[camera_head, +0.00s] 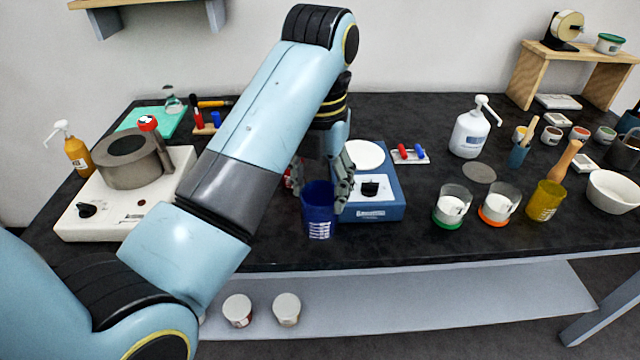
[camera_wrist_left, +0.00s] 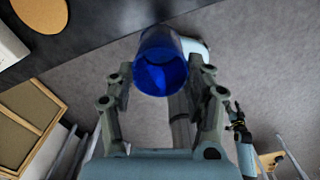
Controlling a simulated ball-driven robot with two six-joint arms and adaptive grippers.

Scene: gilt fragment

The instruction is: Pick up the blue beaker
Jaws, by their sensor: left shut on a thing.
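The blue beaker (camera_head: 318,212) is upright near the front edge of the black table, in front of the blue scale, in the head view. My left gripper (camera_head: 322,185) comes down from above and is shut on it, one finger on each side. In the left wrist view, the beaker (camera_wrist_left: 160,62) sits between the fingertips of my left gripper (camera_wrist_left: 163,82). I cannot tell whether its base touches the table. My right gripper is not in the head view.
A blue scale (camera_head: 385,208) stands right behind the beaker. A white hotplate (camera_head: 75,222) with a metal pot (camera_head: 132,165) is at left. Two glass beakers (camera_head: 452,207) (camera_head: 498,208) and a yellow beaker (camera_head: 545,201) stand at right. White jars (camera_head: 286,309) rest on the lower shelf.

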